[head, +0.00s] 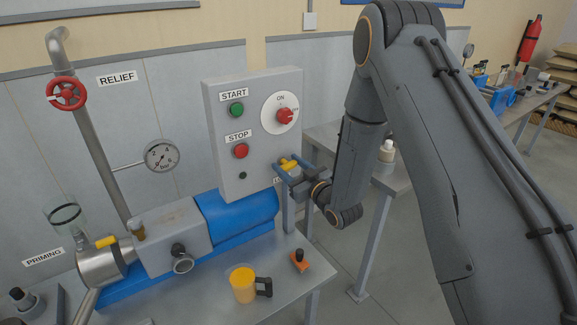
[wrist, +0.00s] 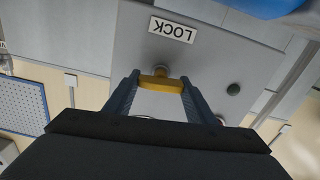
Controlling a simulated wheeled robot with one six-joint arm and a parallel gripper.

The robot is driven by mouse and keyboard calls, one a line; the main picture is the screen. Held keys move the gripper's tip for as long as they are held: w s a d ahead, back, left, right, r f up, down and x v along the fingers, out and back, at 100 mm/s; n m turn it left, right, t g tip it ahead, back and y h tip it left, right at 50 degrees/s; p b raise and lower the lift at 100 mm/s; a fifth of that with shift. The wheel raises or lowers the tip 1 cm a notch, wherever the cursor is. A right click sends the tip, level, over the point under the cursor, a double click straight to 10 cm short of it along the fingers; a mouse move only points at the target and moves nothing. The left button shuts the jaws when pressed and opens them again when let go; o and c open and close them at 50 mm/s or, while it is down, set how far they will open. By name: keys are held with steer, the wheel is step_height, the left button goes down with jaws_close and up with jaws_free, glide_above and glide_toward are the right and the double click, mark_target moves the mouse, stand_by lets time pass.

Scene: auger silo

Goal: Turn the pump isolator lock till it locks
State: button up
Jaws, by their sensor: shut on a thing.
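The pump isolator lock is a small yellow key-like handle (wrist: 161,83) on the lower right of the grey control box (head: 251,86). In the wrist view the LOCK label (wrist: 172,30) is beside it, upside down. The handle lies crosswise between the fingers of my gripper (wrist: 160,88), which is shut on it. In the head view the yellow handle (head: 289,165) shows between the blue-grey fingers of my gripper (head: 288,172). The LOCK label is mostly hidden there behind the gripper. A red rotary switch (head: 285,116) sits on a white dial above.
The box also carries a green START button (head: 237,109) and a red STOP button (head: 241,151). Below are the blue pump (head: 236,217), a yellow jug (head: 244,285) and an orange-based black knob (head: 299,260) on the bench. A red valve wheel (head: 66,93) is at left.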

steer(key=shift+m, duration=0.7)
steer(key=o, duration=1)
steer(key=shift+o, duration=0.2)
steer(key=b+v, duration=0.3)
steer(key=v, duration=0.4)
steer(key=shift+s+d, duration=0.25)
steer(key=shift+s, duration=0.1)
